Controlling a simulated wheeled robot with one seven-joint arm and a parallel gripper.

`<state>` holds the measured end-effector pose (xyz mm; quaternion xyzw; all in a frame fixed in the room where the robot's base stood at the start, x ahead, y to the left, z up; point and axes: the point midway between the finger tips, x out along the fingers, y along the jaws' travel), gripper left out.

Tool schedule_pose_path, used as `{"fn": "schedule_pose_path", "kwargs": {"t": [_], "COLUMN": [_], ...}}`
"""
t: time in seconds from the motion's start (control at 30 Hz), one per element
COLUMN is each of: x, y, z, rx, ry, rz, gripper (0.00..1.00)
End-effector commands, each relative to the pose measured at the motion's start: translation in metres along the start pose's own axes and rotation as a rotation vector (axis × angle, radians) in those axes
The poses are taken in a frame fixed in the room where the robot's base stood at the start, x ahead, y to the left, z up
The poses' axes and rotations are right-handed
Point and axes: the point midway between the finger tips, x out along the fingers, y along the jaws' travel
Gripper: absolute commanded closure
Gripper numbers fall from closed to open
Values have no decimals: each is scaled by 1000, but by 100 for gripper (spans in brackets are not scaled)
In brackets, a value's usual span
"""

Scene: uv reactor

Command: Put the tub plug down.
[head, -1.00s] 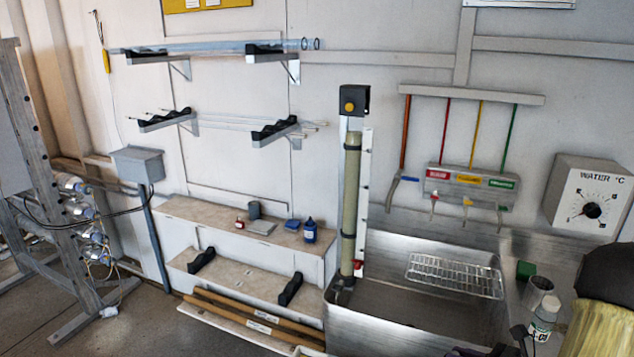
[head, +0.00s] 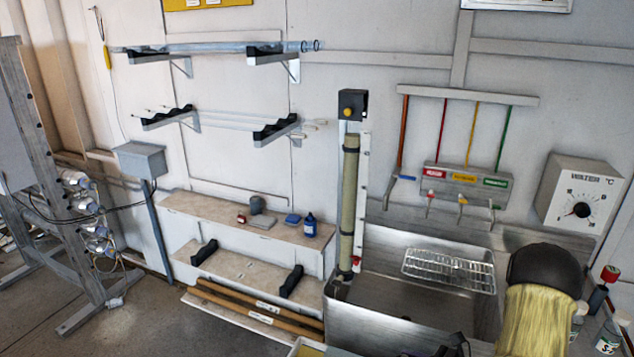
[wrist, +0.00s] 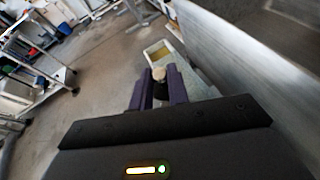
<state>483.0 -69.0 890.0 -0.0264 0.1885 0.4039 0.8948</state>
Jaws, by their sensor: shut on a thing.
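In the wrist view the two dark purple fingers of my gripper (wrist: 159,88) are shut on the tub plug (wrist: 158,73), a small pale beige piece with a dark lower part between the fingers. The plug is held near the fingertips, and its underside is hidden. Beyond it lies a pale tray (wrist: 147,52) with a yellowish inside. A corner of what looks like this tray shows at the bottom edge of the head view (head: 303,348). I cannot tell how high the plug is above the surface below it. The plug cannot be made out in the head view.
A steel sink (head: 400,318) with a wire rack (head: 450,271) stands right of centre. A tall tube (head: 348,200) rises at its left corner. Bottles stand at the far right. A low shelf bench (head: 225,215) is at the wall.

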Motion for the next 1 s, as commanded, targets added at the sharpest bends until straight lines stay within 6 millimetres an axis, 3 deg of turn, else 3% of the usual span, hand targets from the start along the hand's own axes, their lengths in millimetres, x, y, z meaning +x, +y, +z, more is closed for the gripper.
{"fn": "schedule_pose_path", "kwargs": {"t": [0.1, 0.3, 0.77, 1.0], "x": [28, 55, 61, 69], "y": [21, 44, 48, 50], "z": [-6, -22, -28, -48], "rx": [-7, -27, -27, 41], "ry": [11, 29, 30, 15], "rz": [40, 69, 63, -85], "gripper": [100, 100, 100, 100]}}
